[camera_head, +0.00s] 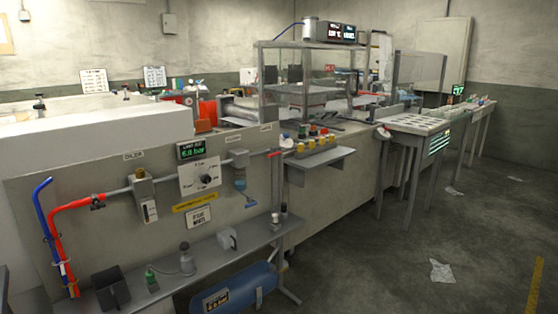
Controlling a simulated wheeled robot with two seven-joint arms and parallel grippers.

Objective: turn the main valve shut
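A grey machine panel at the left carries a horizontal pipe. A red hose (72,207) joins the pipe's left end at a dark fitting (97,202). Along the pipe are a filter-like unit (145,196), a white plate with a dark round part (200,177), and a grey block (238,158). A red handle-like piece (275,154) is at the pipe's right end. I cannot tell which of these is the main valve, and labels are too small to read. A display (191,150) above reads about 6.0 bar. Neither gripper is in view.
A low shelf (180,278) below holds a dark open bin (110,289) and small fittings. A blue tank (235,288) lies under it. A side shelf (318,157) with colored knobs juts out at the panel's right. The floor at right is open, with scraps of film (442,271).

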